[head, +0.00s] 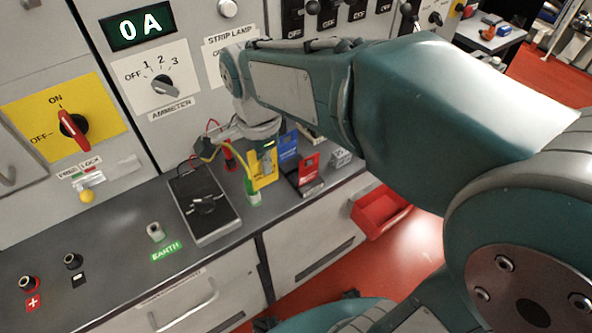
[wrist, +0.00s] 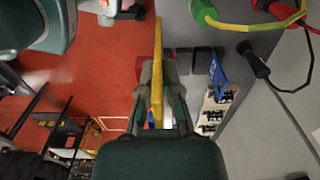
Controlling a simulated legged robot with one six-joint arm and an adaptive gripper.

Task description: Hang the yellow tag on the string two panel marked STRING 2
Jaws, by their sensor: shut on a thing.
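The yellow tag (head: 263,168) is upright in my gripper (head: 257,143), just above the grey counter beside a tag stand. In the wrist view my gripper (wrist: 160,88) is shut on the yellow tag (wrist: 157,70), seen edge-on as a thin strip between the fingers. I cannot tell if the tag still touches the stand. My forearm covers part of the wall panels, and no panel marked STRING 2 can be read.
A blue tag (head: 288,146) and red tag (head: 308,169) stand just right of the yellow one. A black meter (head: 203,205) lies left, with leads nearby. A green clamp (head: 253,190) stands close by. A red bin (head: 379,210) hangs at the counter's front.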

